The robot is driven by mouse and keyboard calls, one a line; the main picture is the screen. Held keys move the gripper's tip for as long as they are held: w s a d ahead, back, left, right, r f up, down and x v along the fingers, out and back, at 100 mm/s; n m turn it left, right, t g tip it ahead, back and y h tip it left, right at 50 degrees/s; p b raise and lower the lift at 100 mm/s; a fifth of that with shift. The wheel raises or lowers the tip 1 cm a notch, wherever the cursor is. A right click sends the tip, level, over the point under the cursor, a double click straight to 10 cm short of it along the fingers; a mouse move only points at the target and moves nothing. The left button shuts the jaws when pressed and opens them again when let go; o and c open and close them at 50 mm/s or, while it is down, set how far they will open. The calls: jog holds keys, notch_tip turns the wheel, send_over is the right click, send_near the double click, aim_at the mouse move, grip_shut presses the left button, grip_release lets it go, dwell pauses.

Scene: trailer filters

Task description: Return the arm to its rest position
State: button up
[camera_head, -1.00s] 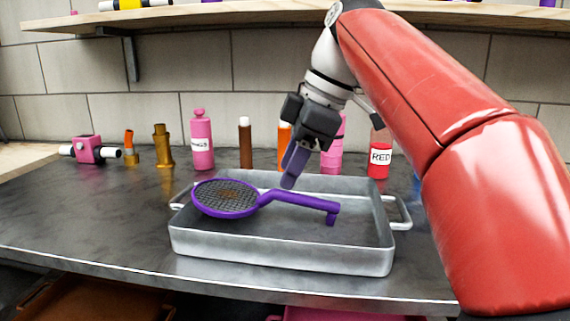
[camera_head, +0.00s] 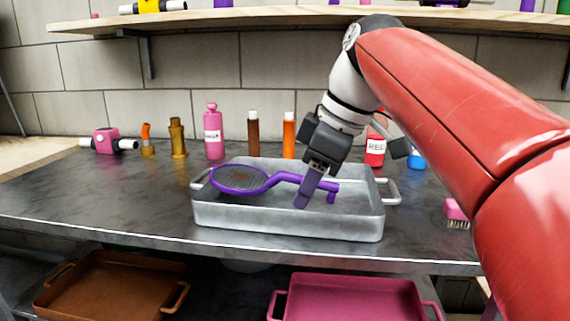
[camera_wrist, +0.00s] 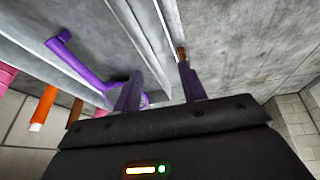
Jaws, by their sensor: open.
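My gripper (camera_head: 313,188) is over the right part of the metal tray in the head view, with its fingers pointing down. It also shows in the wrist view (camera_wrist: 160,88), where its two purple fingers stand apart with nothing between them. My red arm reaches in from the right. A purple strainer (camera_head: 240,179) with a round mesh head lies in the grey metal tray (camera_head: 285,222), its head at the left end and its handle toward the right. The gripper hides part of the handle. I cannot tell from the head view whether the fingers touch it.
Behind the tray stand a pink bottle (camera_head: 213,137), a brown tube (camera_head: 253,138), an orange tube (camera_head: 289,140) and a red-labelled bottle (camera_head: 375,150). A wooden shelf (camera_head: 240,18) hangs above. A brown tray (camera_head: 110,295) and a pink tray (camera_head: 355,298) sit below the counter.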

jog(key=s+d+f+m, duration=0.2)
jog(key=f, duration=0.1)
jog(key=s+d+f+m+t+h, duration=0.1)
jog(key=d+f+m, duration=0.1)
jog(key=f+m, duration=0.1)
jog(key=s+d+f+m, duration=0.2)
jog(key=f, duration=0.1)
jog(key=shift+s+f+t+h, duration=0.15)
jog(key=shift+s+t+h, duration=0.15)
jog(key=shift+s+h, duration=0.1)
jog(key=s+d+f+m+h, duration=0.1)
jog(key=s+d+f+m, duration=0.1)
jog(key=s+f+m, duration=0.2)
jog(key=s+d+f+m+t+h, duration=0.1)
jog(key=s+d+f+m, duration=0.2)
jog(key=f, duration=0.8)
jog(key=shift+s+d+f+m+t, duration=0.15)
jog(key=shift+s+d+m+t, duration=0.2)
jog(key=shift+s+m, duration=0.25)
